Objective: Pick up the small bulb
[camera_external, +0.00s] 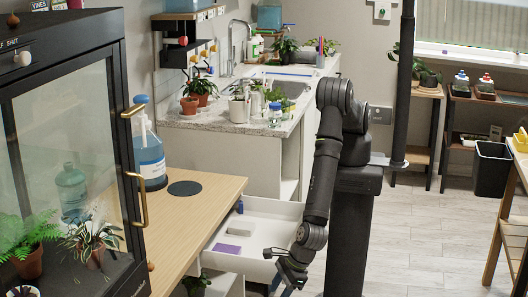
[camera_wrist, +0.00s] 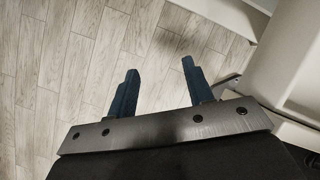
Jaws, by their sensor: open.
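My gripper (camera_external: 286,268) is low at the front edge of an open white drawer (camera_external: 275,231) in the external view. In the wrist view its two blue fingers stand wide apart, and the gripper (camera_wrist: 159,66) has nothing between them. Wood-look floor shows beyond the fingertips. The white drawer's side also shows at the right of the wrist view (camera_wrist: 290,65).
The drawer holds a white block (camera_external: 241,228), a flat purple thing (camera_external: 227,248) and a small blue thing (camera_external: 240,207). The wooden worktop (camera_external: 205,210) above it carries a blue-liquid pump bottle (camera_external: 150,158). A glass cabinet (camera_external: 70,170) stands left. Open floor (camera_external: 425,225) lies right.

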